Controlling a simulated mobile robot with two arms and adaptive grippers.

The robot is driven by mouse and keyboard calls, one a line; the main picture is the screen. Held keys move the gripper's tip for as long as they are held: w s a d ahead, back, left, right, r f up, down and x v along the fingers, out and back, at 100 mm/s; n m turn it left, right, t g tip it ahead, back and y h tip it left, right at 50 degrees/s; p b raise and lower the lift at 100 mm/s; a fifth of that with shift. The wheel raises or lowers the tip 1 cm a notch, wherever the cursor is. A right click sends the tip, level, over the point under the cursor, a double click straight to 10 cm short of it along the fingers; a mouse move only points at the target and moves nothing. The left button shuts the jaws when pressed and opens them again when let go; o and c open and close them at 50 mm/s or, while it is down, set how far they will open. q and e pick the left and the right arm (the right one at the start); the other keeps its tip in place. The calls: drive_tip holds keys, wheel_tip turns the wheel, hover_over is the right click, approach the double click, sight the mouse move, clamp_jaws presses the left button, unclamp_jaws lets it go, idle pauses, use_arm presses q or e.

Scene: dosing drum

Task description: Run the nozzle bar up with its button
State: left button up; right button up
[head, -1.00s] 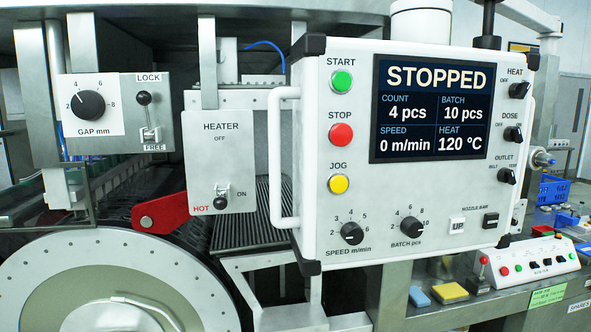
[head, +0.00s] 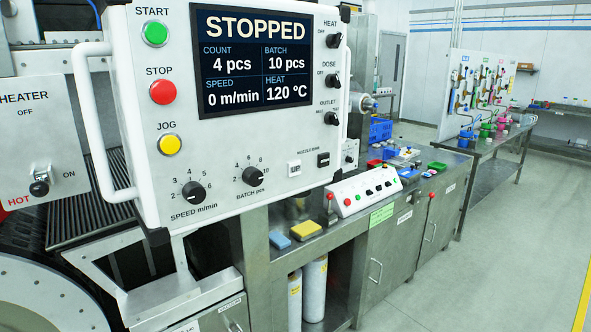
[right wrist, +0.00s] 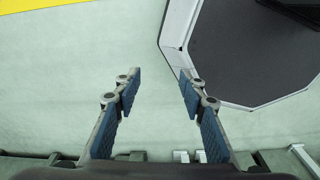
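The control panel (head: 218,163) fills the left of the head view, with its screen (head: 253,62) reading STOPPED, 4 pcs, 10 pcs, 0 m/min, 120 °C. Low on its right side, under the NOZZLE BAR label, are a white button marked UP (head: 294,169) and a black button (head: 323,160) beside it. The nozzle bar itself cannot be made out. My right gripper (right wrist: 160,78) shows in the right wrist view, its blue-padded fingers apart with nothing between them, above pale floor. It touches no button. My left gripper is in neither current view.
A white handle (head: 92,125) stands out from the panel's left side. Below the panel are a steel bench with a yellow sponge (head: 306,230), a blue sponge (head: 279,240) and a small control box (head: 364,190). Open floor (head: 480,270) lies to the right.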

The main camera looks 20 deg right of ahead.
drive_tip(key=shift+c, duration=0.5)
clamp_jaws()
drive_tip(key=shift+d, duration=0.1)
idle(0.9)
